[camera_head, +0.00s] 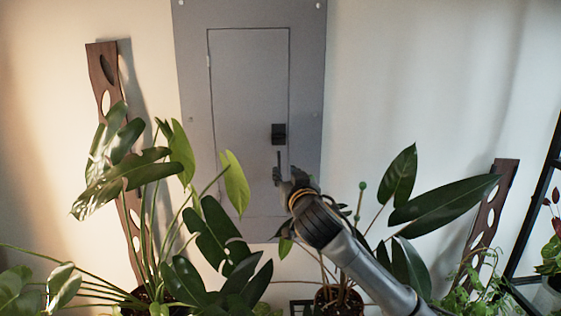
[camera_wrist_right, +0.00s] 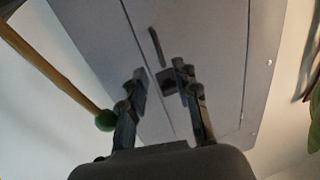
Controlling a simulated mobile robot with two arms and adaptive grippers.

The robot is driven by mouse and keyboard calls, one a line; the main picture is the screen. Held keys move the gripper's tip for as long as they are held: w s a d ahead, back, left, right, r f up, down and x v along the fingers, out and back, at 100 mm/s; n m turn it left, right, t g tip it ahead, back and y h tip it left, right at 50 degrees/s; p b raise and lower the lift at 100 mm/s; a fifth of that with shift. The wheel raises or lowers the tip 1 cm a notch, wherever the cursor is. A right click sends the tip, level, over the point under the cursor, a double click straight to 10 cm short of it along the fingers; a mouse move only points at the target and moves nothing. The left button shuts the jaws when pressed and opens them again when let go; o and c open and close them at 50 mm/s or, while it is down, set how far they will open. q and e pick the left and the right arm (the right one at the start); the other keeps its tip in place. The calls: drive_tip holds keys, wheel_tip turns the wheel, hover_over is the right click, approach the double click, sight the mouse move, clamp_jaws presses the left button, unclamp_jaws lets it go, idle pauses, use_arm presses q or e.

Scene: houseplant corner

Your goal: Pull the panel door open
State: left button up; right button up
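The grey panel door (camera_head: 245,95) sits flush in its frame on the wall. A black square latch (camera_head: 278,133) is near its right edge, with a thin dark upright bar (camera_head: 279,160) below it. My right gripper (camera_head: 285,178) is in front of the door's lower right part, just below the bar. In the right wrist view its fingers (camera_wrist_right: 162,92) are apart with nothing held between them. The latch (camera_wrist_right: 170,82) shows beyond the gap, close to one finger; I cannot tell whether they touch. My left gripper is not in view.
Leafy plants stand in front of the panel at left (camera_head: 150,175) and right (camera_head: 440,205). A green ball on a stick (camera_wrist_right: 106,120) is beside my right gripper. Wooden slats with holes (camera_head: 103,75) lean on the wall. A black-framed shelf (camera_head: 535,215) is at far right.

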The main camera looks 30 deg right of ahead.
sight(279, 164)
drive_tip(key=p+x, duration=0.1)
drive_tip(key=x, duration=0.4)
drive_tip(key=shift+w, duration=0.2)
drive_tip(key=shift+w+d, duration=0.15)
drive_tip(key=shift+w, duration=0.15)
drive_tip(key=shift+c, duration=0.2)
clamp_jaws()
